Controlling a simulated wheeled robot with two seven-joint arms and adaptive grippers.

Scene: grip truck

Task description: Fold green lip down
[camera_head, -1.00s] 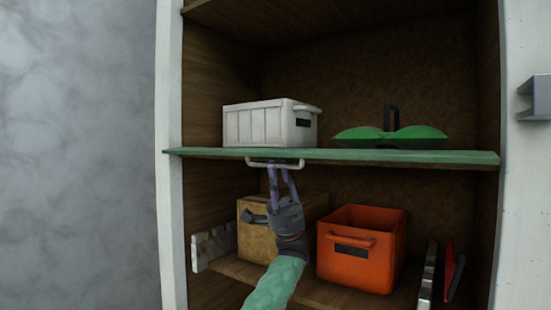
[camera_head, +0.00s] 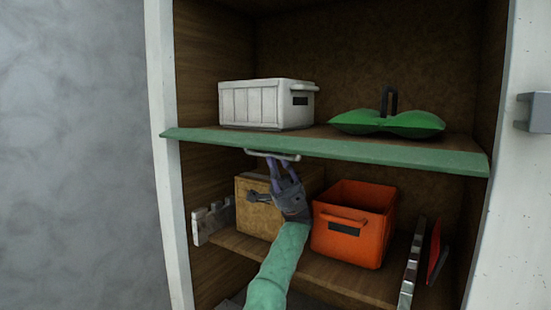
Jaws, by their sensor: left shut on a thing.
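The green lip (camera_head: 380,156) runs along the front of the upper shelf, its face tilted toward me. A pale bar handle (camera_head: 262,154) hangs under it, left of the middle. My left gripper (camera_head: 276,160) reaches up from below with its purple fingers at the handle and is shut on it. The fingertips are partly hidden by the handle and the lip. My right gripper is not in view.
A white crate (camera_head: 262,104) and a green object with a dark handle (camera_head: 388,123) stand on the upper shelf. Below are a tan box (camera_head: 250,217), an orange bin (camera_head: 350,242), a grey notched piece (camera_head: 212,222) and upright thin items (camera_head: 412,265). White cabinet posts (camera_head: 163,150) flank the opening.

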